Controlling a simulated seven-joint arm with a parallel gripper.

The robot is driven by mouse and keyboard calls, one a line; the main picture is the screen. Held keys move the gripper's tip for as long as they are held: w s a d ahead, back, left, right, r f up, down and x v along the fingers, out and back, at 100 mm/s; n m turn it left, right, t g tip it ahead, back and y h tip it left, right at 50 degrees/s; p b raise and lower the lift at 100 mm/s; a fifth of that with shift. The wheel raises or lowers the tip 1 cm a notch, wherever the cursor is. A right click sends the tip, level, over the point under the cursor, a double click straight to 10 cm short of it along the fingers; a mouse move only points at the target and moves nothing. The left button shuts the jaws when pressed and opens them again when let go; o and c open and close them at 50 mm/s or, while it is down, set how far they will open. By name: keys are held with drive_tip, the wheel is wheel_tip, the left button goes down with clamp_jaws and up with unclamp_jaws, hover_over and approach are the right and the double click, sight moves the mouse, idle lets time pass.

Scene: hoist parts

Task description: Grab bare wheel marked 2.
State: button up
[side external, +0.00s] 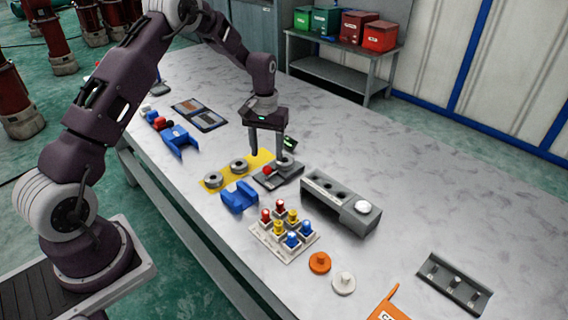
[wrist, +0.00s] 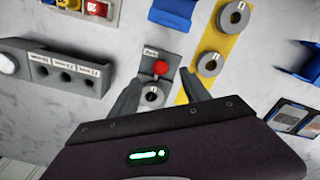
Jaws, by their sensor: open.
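Two grey wheels lie on the yellow mat (wrist: 196,82): one at its far end (wrist: 233,15) and one nearer my gripper (wrist: 209,64). They also show in the side view, the left one (side external: 213,180) and the right one (side external: 239,167). A third grey wheel (wrist: 152,96) sits on a dark grey plate (wrist: 147,77) beside a red knob (wrist: 160,68). Each wheel seems to carry a small mark, but I cannot read the numbers. My gripper (wrist: 158,88) is open and points down, its fingers on either side of the third wheel.
A grey block with holes (side external: 340,204) stands to the right of the plate. Blue cradles (side external: 239,197) and (side external: 178,140) stand nearby. A white tray (side external: 283,243) holds several coloured pieces.

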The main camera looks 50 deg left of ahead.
drive_tip(key=o, duration=0.3)
